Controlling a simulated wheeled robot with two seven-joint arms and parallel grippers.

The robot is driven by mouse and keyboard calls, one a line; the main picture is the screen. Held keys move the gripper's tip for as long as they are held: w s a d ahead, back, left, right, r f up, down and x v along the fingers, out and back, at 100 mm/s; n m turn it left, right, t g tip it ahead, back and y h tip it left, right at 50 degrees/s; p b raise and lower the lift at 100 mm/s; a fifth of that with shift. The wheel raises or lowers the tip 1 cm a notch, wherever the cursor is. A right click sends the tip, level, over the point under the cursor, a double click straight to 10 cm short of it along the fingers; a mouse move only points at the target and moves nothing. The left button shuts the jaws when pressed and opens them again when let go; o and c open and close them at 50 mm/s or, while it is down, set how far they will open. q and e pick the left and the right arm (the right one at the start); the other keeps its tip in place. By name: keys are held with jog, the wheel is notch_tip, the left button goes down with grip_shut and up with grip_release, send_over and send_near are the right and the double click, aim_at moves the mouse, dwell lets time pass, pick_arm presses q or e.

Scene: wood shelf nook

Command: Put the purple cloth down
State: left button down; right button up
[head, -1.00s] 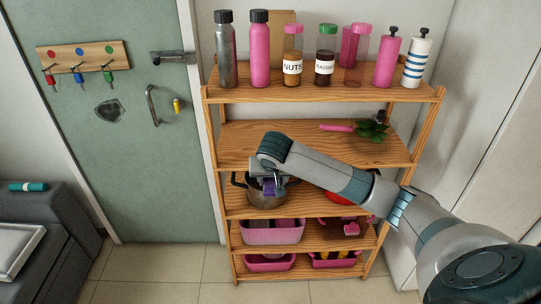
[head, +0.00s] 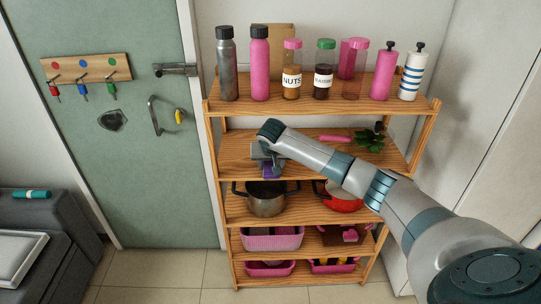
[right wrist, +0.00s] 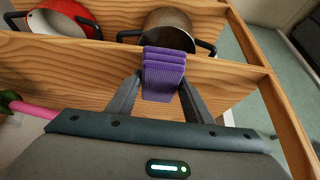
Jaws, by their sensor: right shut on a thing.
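The purple cloth (right wrist: 163,75) is a folded, ribbed bundle between the fingers of my right gripper (right wrist: 160,88) in the right wrist view. The gripper is shut on it. In the head view the cloth (head: 269,171) shows as a small purple patch under my right gripper (head: 268,167), at the front of the second shelf board from the top. I cannot tell whether the cloth touches the board. My left gripper is not in view.
Below stand a steel pot (head: 266,202) and a red pot (head: 342,199). A pink-handled thing (head: 335,139) and a green plant (head: 370,141) lie right on the second board (head: 240,140). Bottles, including a pink one (head: 260,70), line the top. The second board's left part is clear.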

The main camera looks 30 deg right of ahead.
jog(key=shift+w+d, duration=0.35)
jog(key=shift+w, duration=0.3)
jog(key=shift+w+d+p, duration=0.35)
jog(key=shift+w, duration=0.15)
jog(key=shift+w+d+r+p, duration=0.1)
jog(key=shift+w+d+p, duration=0.1)
jog(key=shift+w+d, duration=0.3)
jog(key=shift+w+d+p, duration=0.15)
jog(key=shift+w+d, duration=0.1)
jog(key=shift+w, duration=0.45)
jog(key=shift+a+f+p, duration=0.1)
jog(key=shift+f+p, duration=0.1)
jog(key=shift+p, duration=0.45)
jog(key=shift+s+f, duration=0.1)
jog(key=shift+f, duration=0.3)
jog(key=shift+f, duration=0.15)
